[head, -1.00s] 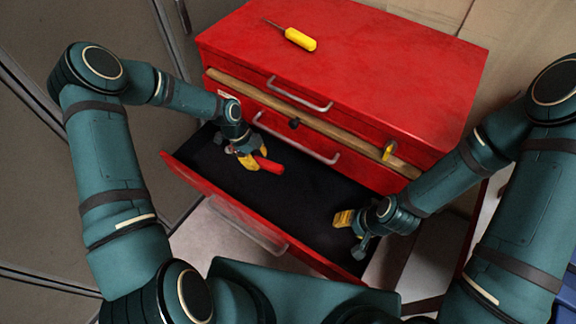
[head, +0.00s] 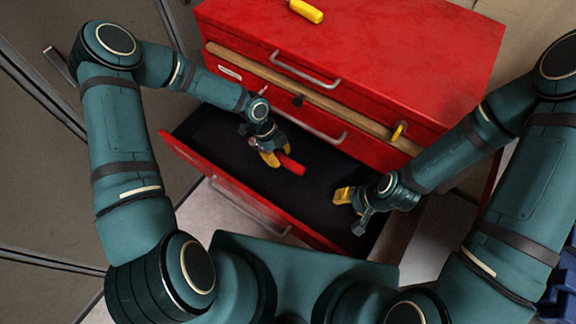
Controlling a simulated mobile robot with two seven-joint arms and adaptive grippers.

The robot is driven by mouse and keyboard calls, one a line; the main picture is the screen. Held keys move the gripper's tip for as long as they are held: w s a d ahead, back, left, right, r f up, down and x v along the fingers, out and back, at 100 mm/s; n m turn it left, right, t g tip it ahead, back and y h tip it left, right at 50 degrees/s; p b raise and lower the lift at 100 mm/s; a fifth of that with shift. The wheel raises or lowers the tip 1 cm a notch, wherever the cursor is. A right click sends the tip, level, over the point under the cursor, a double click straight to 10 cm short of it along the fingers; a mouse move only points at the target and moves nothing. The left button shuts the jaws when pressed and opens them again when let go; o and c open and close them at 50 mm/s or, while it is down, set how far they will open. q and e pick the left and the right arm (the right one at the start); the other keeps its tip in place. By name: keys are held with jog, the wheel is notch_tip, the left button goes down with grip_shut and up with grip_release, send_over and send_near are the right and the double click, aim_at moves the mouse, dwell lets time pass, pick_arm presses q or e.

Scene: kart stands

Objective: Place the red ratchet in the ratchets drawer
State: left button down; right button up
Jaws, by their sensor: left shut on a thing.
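The red ratchet (head: 291,166) is in my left gripper (head: 270,158), whose yellow fingers are shut on it. Its red handle points right and slightly down, and its other end is hidden by the fingers. The gripper and ratchet are over the black floor of the open lower drawer (head: 214,184). I cannot tell whether the ratchet touches that floor. No label naming this drawer is readable. My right gripper (head: 345,198) is over the drawer's right end, with a yellow finger showing. I see nothing in it, and its opening is unclear.
The red tool chest (head: 400,60) stands behind the drawer, with a wooden strip (head: 310,97) and metal handles across its front. A yellow-handled screwdriver (head: 306,11) lies on its top. The drawer's middle is bare. Blue bins (head: 562,285) show at the right edge.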

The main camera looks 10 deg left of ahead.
aim_at(288, 161)
pick_arm(q)
jog(key=d, duration=0.1)
jog(key=s+d, duration=0.1)
jog(key=d, duration=0.1)
jog(key=shift+s, duration=0.1)
pick_arm(e)
jog(key=shift+w+f, duration=0.1)
jog(key=shift+f, duration=0.15)
pick_arm(q)
jog(key=shift+f+b, duration=0.55)
jog(key=shift+f, duration=1.15)
pick_arm(e)
jog(key=shift+f, duration=0.4)
pick_arm(q)
jog(key=shift+f, duration=0.1)
pick_arm(e)
jog(key=shift+w+f, duration=0.1)
pick_arm(q)
jog(key=c, duration=0.8)
grip_release()
jog(key=shift+f, duration=0.1)
jog(key=shift+c, duration=0.2)
